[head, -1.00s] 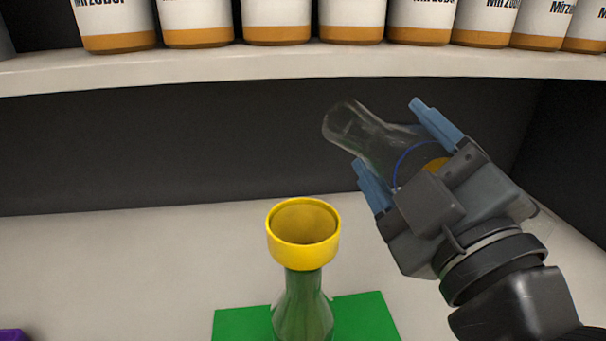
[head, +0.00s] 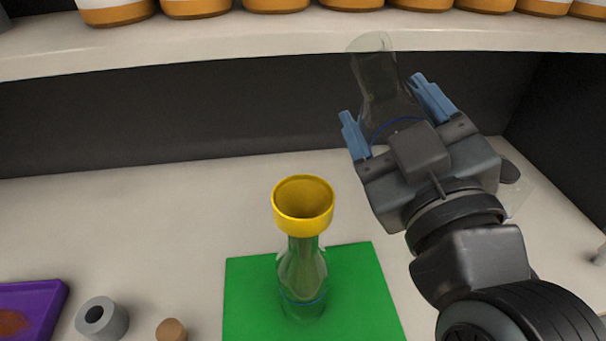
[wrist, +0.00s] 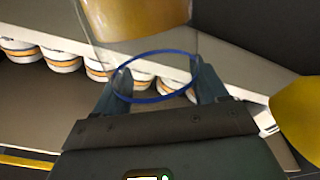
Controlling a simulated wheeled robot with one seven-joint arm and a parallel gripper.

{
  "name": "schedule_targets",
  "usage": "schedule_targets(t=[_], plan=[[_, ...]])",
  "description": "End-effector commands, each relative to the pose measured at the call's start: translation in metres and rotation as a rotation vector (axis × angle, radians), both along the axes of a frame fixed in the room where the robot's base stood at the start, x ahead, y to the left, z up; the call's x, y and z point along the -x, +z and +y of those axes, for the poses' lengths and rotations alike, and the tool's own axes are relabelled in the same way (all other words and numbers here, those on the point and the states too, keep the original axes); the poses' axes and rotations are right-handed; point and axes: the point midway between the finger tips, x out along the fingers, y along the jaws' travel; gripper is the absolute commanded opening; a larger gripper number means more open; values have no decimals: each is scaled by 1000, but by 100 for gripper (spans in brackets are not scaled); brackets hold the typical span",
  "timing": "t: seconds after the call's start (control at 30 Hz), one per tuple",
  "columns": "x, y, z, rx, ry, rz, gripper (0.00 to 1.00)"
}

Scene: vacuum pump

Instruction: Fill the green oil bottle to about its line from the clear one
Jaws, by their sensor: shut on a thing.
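The green oil bottle (head: 302,270) stands upright on a green mat (head: 250,300), with a yellow funnel (head: 303,205) in its mouth. A blue line rings its lower part; I cannot tell its oil level. My gripper (head: 392,108) is shut on the clear bottle (head: 378,80), up and to the right of the funnel. The bottle is near upright in the head view, its neck leaning slightly left, apart from the funnel. The wrist view shows the clear bottle (wrist: 140,58) with a blue ring and amber oil (wrist: 140,18). The gripper hides its lower part in the head view.
A shelf (head: 230,48) with several white and orange cans (head: 196,8) runs across the back. At the lower left are a purple tray (head: 50,295), a grey ring (head: 102,318) and a cork (head: 171,330). The counter left of the mat is mostly clear.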

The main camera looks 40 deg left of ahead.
Motion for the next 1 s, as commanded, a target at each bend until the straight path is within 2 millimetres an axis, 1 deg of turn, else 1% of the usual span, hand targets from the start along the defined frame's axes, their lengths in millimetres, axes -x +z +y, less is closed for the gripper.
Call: schedule_targets(t=[0.27,0.6,0.8,1.0], plan=[[-5,4,-3,-91,-2,183,30],[-8,-1,-4,-194,-1,402,30],[-8,-2,-4,-225,0,467,30],[-8,-3,-4,-232,0,483,30]])
